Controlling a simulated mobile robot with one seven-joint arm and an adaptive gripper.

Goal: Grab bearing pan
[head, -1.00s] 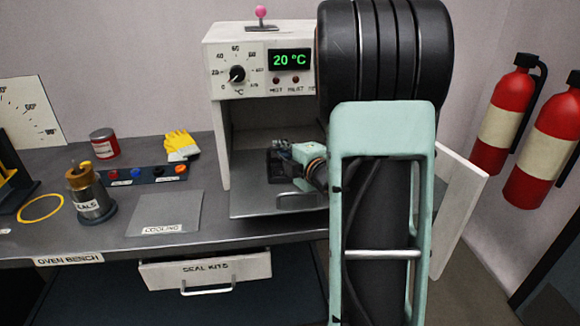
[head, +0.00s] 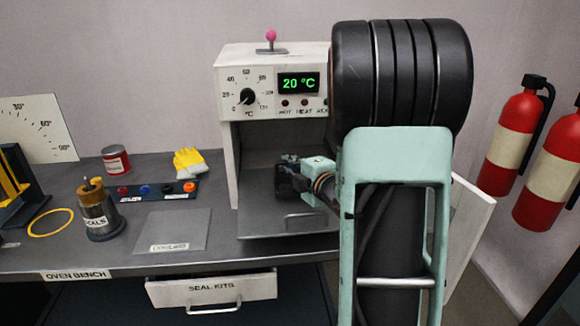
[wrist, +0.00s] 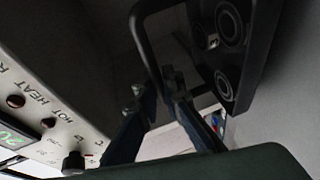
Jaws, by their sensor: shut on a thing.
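In the wrist view the bearing pan (wrist: 262,55) is a dark tray with several round rings on it, at the upper right. A thin dark looped handle (wrist: 146,45) curves from it towards my fingers. My gripper (wrist: 158,98) is shut on this handle; the exact contact is dark. In the head view my gripper (head: 288,180) is at the oven's open front, above a grey plate (head: 258,225). My arm hides the oven's right side, and I cannot clearly make out the pan there.
The oven (head: 230,75) reads 20 °C. Its door (head: 470,215) stands open at the right. The seal kits drawer (head: 210,291) sticks out below.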

